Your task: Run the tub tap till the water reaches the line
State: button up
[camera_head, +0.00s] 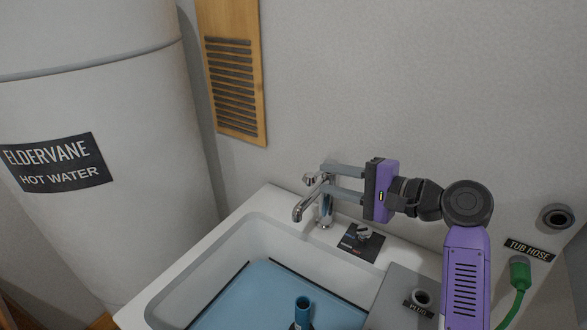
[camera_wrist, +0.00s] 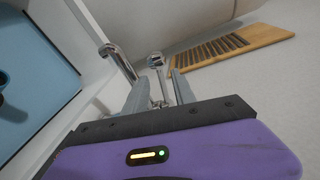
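The chrome tub tap (camera_head: 326,207) stands on the back rim of the white tub (camera_head: 232,254), its spout pointing left over the basin. Its round-ended lever (camera_head: 310,179) is also seen in the wrist view (camera_wrist: 156,62). I see no stream under the spout. Blue water (camera_head: 262,287) lies in the tub. Its edge is at or close to a dark line (camera_head: 318,284) on the wall; I cannot tell which. My gripper (camera_head: 330,180) is at the tap, its two fingers apart. In the wrist view the lever's stem shows between the fingertips; contact is unclear.
A blue upright pipe (camera_head: 302,309) stands in the water. A small chrome fitting (camera_head: 363,236) sits on a dark plate right of the tap. A plug holder (camera_head: 422,298) and green hose (camera_head: 520,275) are at right. The hot water tank (camera_head: 100,120) stands left.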

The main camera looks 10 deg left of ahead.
jog(key=x, duration=0.7)
jog(key=shift+a+p, duration=0.25)
jog(key=shift+p, duration=0.05)
jog(key=shift+w, duration=0.1)
jog(key=shift+c, duration=0.2)
grip_shut()
